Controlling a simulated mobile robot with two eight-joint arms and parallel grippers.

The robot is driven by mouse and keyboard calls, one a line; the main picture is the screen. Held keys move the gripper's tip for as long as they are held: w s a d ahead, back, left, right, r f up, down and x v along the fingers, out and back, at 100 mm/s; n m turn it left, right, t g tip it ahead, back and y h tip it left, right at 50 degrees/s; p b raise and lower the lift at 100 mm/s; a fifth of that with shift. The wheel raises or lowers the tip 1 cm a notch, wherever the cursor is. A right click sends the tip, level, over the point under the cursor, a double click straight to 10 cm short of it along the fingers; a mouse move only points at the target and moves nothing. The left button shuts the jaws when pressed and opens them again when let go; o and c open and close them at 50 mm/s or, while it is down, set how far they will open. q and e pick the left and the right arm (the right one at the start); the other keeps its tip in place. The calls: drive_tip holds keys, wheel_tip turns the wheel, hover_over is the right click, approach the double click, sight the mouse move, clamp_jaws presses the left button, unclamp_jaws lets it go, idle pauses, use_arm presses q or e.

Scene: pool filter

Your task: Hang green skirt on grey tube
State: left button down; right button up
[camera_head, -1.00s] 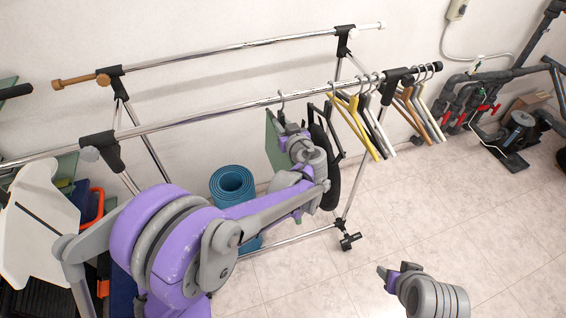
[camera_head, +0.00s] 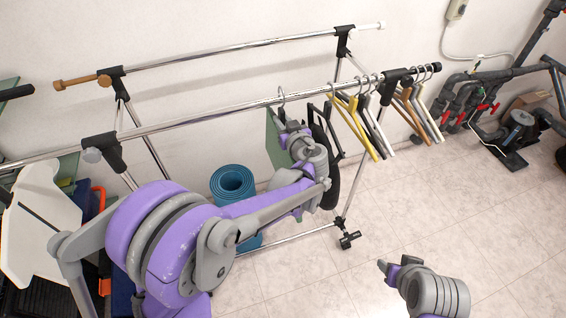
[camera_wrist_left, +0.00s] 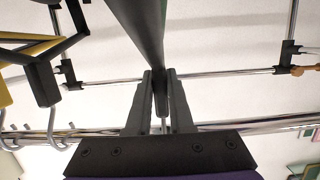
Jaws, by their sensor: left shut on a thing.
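The green skirt (camera_head: 273,141) is a flat green panel below the front rail in the head view, partly hidden by my left wrist. A hook (camera_head: 281,96) above it meets the front grey tube (camera_head: 222,109), a shiny rail. My left gripper (camera_head: 283,121) is at the upper right edge of the skirt, just below the tube. In the left wrist view my left gripper (camera_wrist_left: 162,95) is shut on a dark strip (camera_wrist_left: 146,35), seen edge-on, with the tube (camera_wrist_left: 240,127) behind. My right gripper (camera_head: 385,275) is over the floor at lower right; its jaw gap is unclear.
Several hangers (camera_head: 365,128), yellow, black, white and brown, hang right of my left gripper. A second rail (camera_head: 230,49) runs behind. A rolled blue mat (camera_head: 232,183) stands below. Pipes with red valves (camera_head: 482,106) are far right.

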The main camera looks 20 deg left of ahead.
use_arm(q)
drive_tip(key=shift+r, duration=0.15)
drive_tip(key=shift+s+d+r+p, duration=0.1)
drive_tip(key=shift+s+r+p, duration=0.05)
drive_tip(key=shift+r+p, duration=0.15)
drive_tip(key=shift+s+d+r+p, duration=0.1)
drive_tip(key=shift+s+r+p, duration=0.05)
drive_tip(key=shift+r, duration=0.25)
use_arm(e)
drive_tip(key=shift+w+r, duration=0.45)
drive_tip(key=shift+r, duration=0.2)
use_arm(q)
drive_tip(key=shift+s+d, duration=0.1)
drive_tip(key=shift+s, duration=0.05)
drive_tip(key=shift+s+d, duration=0.45)
drive_tip(key=shift+s, duration=0.2)
drive_tip(key=shift+s+d, duration=0.45)
drive_tip(key=shift+s, duration=0.2)
use_arm(e)
drive_tip(key=shift+r, duration=0.15)
